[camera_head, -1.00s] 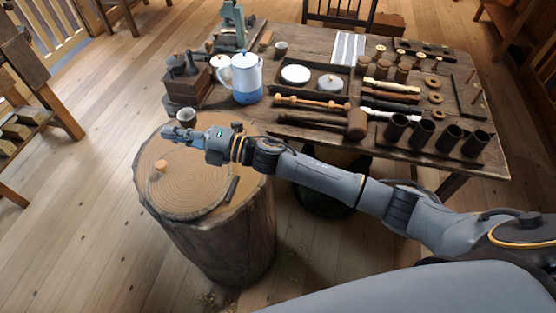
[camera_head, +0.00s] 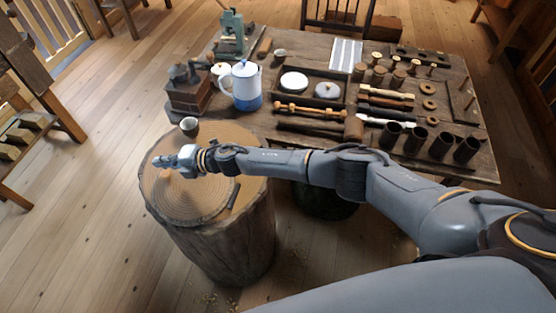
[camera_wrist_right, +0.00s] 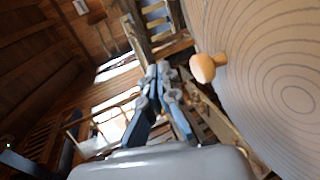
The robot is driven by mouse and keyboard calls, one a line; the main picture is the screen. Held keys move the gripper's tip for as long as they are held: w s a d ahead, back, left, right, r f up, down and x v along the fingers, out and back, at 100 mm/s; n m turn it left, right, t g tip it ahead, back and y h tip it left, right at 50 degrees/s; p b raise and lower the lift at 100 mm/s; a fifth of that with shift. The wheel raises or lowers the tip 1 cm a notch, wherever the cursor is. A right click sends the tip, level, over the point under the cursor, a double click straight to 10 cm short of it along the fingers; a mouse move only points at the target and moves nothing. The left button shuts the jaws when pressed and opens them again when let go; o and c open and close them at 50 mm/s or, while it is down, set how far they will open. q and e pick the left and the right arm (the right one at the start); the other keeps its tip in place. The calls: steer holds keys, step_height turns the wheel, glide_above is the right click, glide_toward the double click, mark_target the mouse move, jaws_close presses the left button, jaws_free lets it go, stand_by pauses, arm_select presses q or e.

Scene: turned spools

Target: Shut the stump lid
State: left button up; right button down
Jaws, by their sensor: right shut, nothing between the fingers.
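The stump (camera_head: 235,245) stands on the floor left of the table. Its round ringed lid (camera_head: 205,205) looks flat on the stump top; I cannot tell whether a gap is left under it. A pale wooden knob (camera_head: 163,174) sticks up near the lid's left edge. In the right wrist view the lid (camera_wrist_right: 285,95) fills the right side, with the knob (camera_wrist_right: 205,68) on it. My right gripper (camera_head: 158,162) is shut and empty, just above and beside the knob; its fingers (camera_wrist_right: 159,70) show apart from the knob in the wrist view. My left gripper is not in view.
A small cup (camera_head: 189,126) stands at the stump's far edge. A dark strip (camera_head: 233,196) lies beside the lid. The table (camera_head: 480,170) behind holds a blue-white jug (camera_head: 246,88), a grinder (camera_head: 187,90), spools and dark cups. Floor left of the stump is clear.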

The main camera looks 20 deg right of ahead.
steer(key=shift+w+a+f+g+h+p, duration=0.1)
steer(key=shift+a+f+g+h+p, duration=0.15)
steer(key=shift+f, duration=0.25)
steer(key=shift+w+a+f+g+h+p, duration=0.1)
steer(key=shift+f+h+p, duration=0.2)
steer(key=shift+f, duration=0.2)
